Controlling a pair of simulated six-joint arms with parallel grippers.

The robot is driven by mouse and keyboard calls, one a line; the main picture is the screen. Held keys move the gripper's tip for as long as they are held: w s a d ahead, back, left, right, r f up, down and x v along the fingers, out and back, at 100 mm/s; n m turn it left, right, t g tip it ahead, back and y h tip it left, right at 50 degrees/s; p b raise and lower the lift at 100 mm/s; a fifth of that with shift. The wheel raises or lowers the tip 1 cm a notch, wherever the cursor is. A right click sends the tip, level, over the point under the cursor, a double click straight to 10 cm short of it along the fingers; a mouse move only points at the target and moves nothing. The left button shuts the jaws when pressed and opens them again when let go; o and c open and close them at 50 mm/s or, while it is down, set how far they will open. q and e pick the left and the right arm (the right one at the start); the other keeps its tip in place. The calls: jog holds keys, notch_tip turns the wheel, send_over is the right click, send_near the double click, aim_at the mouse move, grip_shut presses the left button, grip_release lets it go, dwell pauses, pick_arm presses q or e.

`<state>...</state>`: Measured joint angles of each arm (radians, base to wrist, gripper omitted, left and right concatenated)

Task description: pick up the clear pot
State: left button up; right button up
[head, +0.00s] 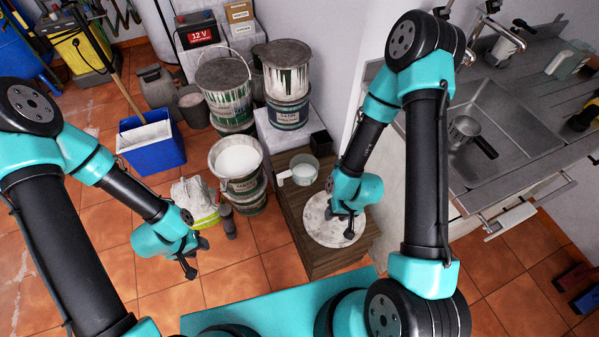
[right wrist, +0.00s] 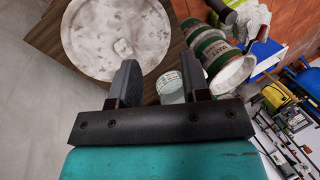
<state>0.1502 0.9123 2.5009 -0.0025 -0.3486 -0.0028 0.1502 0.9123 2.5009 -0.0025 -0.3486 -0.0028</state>
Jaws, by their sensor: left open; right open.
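The clear pot (head: 304,172) is a small see-through pot with a white side piece, standing on the wooden cabinet behind a round whitish disc. In the right wrist view the clear pot (right wrist: 171,90) shows beyond the gap between my fingers, partly hidden by the gripper. My right gripper (head: 341,222) is open and empty over the round disc, in front of the pot in the head view and apart from it. My left gripper (head: 197,258) is open and empty above the tiled floor, left of the cabinet.
The round disc (head: 323,228) lies on the wooden cabinet (head: 295,218). A dark block (head: 321,143) stands behind the pot. An open paint tin (head: 239,160) stands left of it, with more tins behind. A sink (head: 500,135) is at right.

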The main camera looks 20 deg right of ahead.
dwell(0.4)
jog(key=o, duration=1.1)
jog(key=n+h, duration=0.4)
send_over(284, 174)
jog(key=f, duration=0.2)
jog(key=shift+d+g, duration=0.1)
jog(key=shift+g, duration=0.3)
notch_tip(284, 174, down, 12)
jog(key=shift+r, duration=0.25)
jog(key=shift+f, duration=0.1)
